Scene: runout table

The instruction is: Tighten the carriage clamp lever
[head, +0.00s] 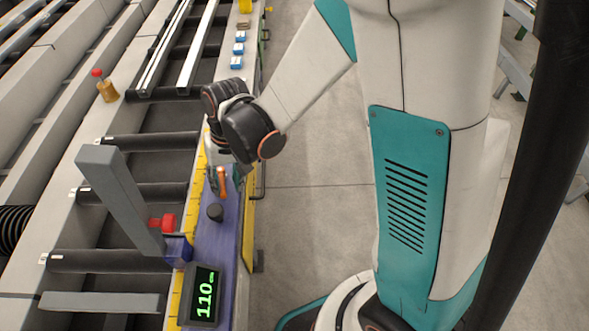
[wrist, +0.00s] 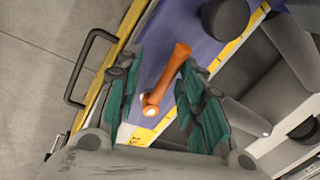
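The orange clamp lever (wrist: 167,77) lies between my gripper's two teal fingers in the wrist view, with bare room on both sides of it. It runs from a pale-ended pivot at the lower left to a free end at the upper right. In the head view the lever (head: 222,183) shows on the purple-blue carriage plate (head: 213,241). My gripper (wrist: 160,65) is open around the lever, and I see no finger touching it. In the head view my wrist hides most of the fingers.
A dark round knob (head: 215,212) stands on the plate near the lever. A grey upright stop arm (head: 121,200) and a red knob (head: 163,222) are to the left. A black handle (wrist: 85,68) is beside the table edge.

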